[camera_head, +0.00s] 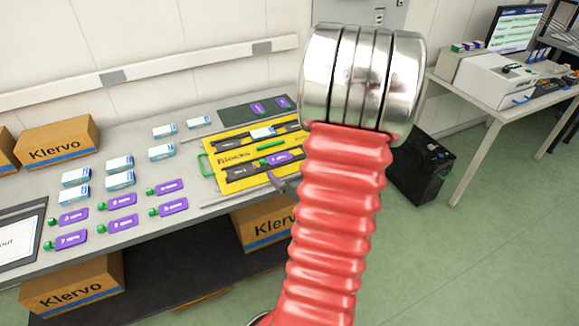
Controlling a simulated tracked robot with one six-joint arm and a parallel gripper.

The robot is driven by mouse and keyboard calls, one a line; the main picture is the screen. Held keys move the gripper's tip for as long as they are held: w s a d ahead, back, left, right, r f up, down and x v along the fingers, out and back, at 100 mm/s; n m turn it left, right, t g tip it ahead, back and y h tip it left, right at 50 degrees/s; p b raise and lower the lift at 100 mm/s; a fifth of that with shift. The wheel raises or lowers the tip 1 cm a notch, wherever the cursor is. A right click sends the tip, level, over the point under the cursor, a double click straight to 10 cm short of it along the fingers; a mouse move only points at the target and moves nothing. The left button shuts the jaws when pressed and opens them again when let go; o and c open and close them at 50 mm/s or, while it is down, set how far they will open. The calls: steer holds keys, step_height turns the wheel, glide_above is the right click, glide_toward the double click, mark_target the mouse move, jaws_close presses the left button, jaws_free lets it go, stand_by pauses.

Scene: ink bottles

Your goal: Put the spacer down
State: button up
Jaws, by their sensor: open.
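Part of my gripper (281,184), a dark grey finger, shows beside my red ribbed arm at the right end of the yellow tray marked "Blocks" (207,172). The arm hides the rest of it. I see nothing held in the visible part. The tray carries dark blocks (238,143), a green bar (270,145), a white-blue box (262,132) and a purple piece (277,159). Several purple pieces with green ends (122,200) lie in rows on the grey bench (212,216). I cannot tell which thing is the spacer.
Several white-blue boxes (120,163) stand on the bench. A dark mat (235,118) with two purple pieces lies behind the tray. A "Klervo" carton (60,142) stands at the back left, others below. A black unit (420,165) stands on the floor at right.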

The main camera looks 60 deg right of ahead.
steer(key=shift+s+a+r, duration=0.15)
steer(key=shift+s+a, duration=0.1)
steer(key=shift+s, duration=0.15)
steer(key=shift+w, duration=0.1)
stand_by(0.5)
steer(key=w+a+r+n+g+y, duration=0.1)
steer(key=w+a+r+g, duration=0.1)
steer(key=w+a+r, duration=0.45)
steer(key=w+a+r+n+g, duration=0.1)
steer(key=w+a+r+n, duration=0.2)
steer(key=a, duration=0.6)
steer(key=s+a+r+g+y, duration=0.1)
steer(key=s+a+r+y, duration=0.1)
steer(key=a, duration=0.7)
steer(key=s+a+r+n+g+y, duration=0.1)
steer(key=s+a+r+y, duration=0.1)
steer(key=s+a, duration=0.3)
steer(key=s+a+r+n+g+y, duration=0.1)
steer(key=s+a, duration=0.3)
steer(key=a, duration=0.8)
steer(key=shift+a+r+y, duration=0.4)
steer(key=shift+r+y, duration=0.1)
steer(key=shift+r, duration=0.35)
steer(key=shift+c, duration=0.4)
